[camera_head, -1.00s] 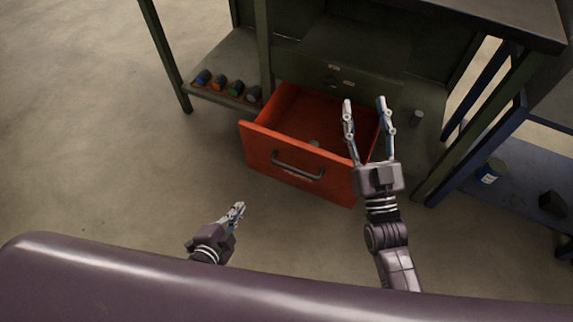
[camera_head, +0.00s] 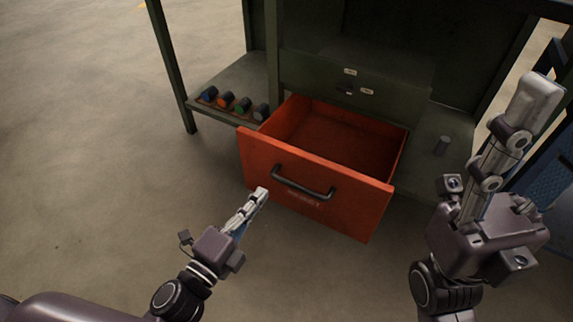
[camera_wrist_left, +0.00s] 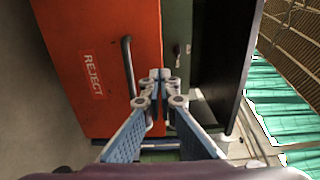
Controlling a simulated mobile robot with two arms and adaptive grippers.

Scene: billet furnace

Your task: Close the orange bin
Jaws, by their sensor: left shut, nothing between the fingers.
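The orange bin (camera_head: 300,191) is a drawer pulled well out from under a dark green cabinet, with a dark bar handle (camera_head: 303,184) and a REJECT label on its front. No object shows inside; part of its floor is hidden by the front panel. In the left wrist view the bin front (camera_wrist_left: 100,45) fills the left side. My left gripper (camera_head: 262,191) is shut and empty, its tips near the front panel, left of and below the handle; contact is unclear. My right gripper (camera_head: 538,90) is raised at the right, apart from the bin, its finger gap hidden.
The green cabinet (camera_head: 385,88) stands behind the bin. A blue frame is at far right. Floor (camera_head: 90,180) at left is clear.

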